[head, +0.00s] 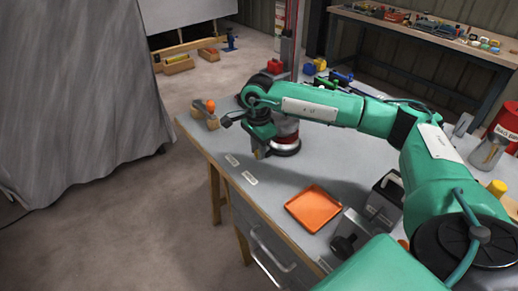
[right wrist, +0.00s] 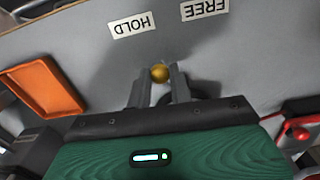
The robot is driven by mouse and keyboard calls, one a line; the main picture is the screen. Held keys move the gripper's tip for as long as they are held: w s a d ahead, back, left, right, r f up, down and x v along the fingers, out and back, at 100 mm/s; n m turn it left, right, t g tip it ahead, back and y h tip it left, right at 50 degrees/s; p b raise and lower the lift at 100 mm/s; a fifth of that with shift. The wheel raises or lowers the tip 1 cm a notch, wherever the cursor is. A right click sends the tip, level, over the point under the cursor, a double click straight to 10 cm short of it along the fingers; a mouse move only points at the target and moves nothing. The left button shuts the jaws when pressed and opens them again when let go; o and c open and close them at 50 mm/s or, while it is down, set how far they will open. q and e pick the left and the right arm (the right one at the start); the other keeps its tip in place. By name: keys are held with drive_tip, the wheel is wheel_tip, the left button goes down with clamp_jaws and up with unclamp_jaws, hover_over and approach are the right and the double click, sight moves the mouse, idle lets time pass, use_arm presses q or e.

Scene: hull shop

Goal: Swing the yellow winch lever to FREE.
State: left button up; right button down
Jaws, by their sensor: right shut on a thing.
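My right gripper (head: 261,152) reaches over the bench to the winch (head: 287,147), a dark and red round body partly hidden behind it. In the right wrist view its two fingers (right wrist: 160,82) are shut on the yellow knob of the winch lever (right wrist: 159,73). The lever's shaft is hidden. The FREE label (right wrist: 205,8) and the HOLD label (right wrist: 132,25) appear upside down beyond the fingertips; the knob lies sideways between them. In the head view, FREE (head: 232,160) is the farther label and HOLD (head: 249,178) the nearer one. My left gripper is out of view.
An orange tray (head: 314,208) lies on the bench on the HOLD side. Dark metal devices (head: 348,232) stand right of it. A wooden block with an orange ball (head: 210,106) sits at the far left corner. A grey curtain (head: 75,100) hangs left, beyond open floor.

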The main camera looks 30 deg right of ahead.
drive_tip(key=shift+w+a+m, duration=0.25)
drive_tip(key=shift+w+m, duration=0.25)
drive_tip(key=shift+m, duration=0.5)
drive_tip(key=shift+w+m+b, duration=0.35)
drive_tip(key=shift+w+m, duration=0.1)
drive_tip(key=shift+m, duration=0.35)
drive_tip(key=shift+w+m, duration=0.4)
drive_tip(key=shift+m, duration=0.5)
drive_tip(key=shift+w+m, duration=0.55)
drive_tip(key=shift+m, duration=0.55)
drive_tip(key=shift+w+m, duration=0.25)
drive_tip(key=shift+m, duration=0.25)
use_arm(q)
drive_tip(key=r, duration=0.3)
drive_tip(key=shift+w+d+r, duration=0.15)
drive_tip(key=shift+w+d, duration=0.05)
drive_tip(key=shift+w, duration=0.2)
use_arm(e)
drive_tip(key=shift+w+d+r+m, duration=0.1)
drive_tip(key=shift+w+d+m, duration=0.1)
drive_tip(key=shift+m, duration=0.2)
drive_tip(key=c, duration=1.3)
unclamp_jaws()
